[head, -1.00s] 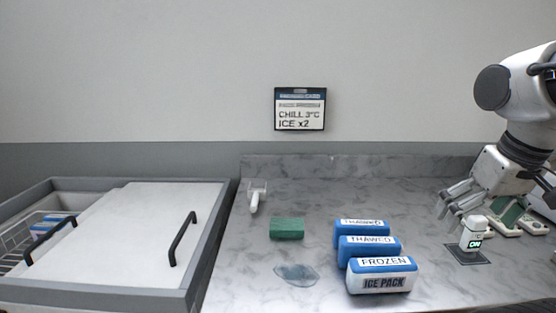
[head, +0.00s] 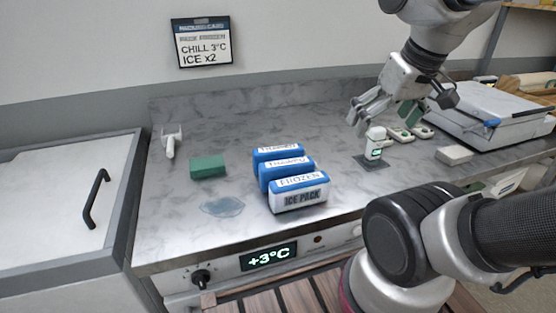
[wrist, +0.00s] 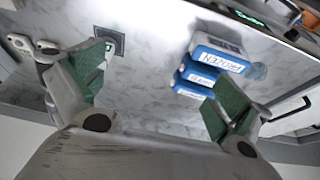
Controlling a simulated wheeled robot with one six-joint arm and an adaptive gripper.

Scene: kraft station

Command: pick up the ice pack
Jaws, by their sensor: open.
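Several blue-and-white ice packs stand in a row on the marble counter in the head view. The front ice pack (head: 299,194) is labelled FROZEN and ICE PACK. The middle pack (head: 286,173) and the back pack (head: 277,154) have THAWED labels. The frozen pack also shows in the wrist view (wrist: 221,55), with the others below it. My gripper (head: 363,116) is above the counter, right of and behind the packs. In the wrist view its green-padded fingers (wrist: 158,92) are spread wide with nothing between them.
A small white device (head: 375,144) stands on a dark square near my gripper. A green sponge (head: 208,168), a puddle (head: 222,206) and a white scraper-like tool (head: 171,142) lie left of the packs. A white scale-like box (head: 488,108) is at right. A card (head: 202,42) hangs on the wall.

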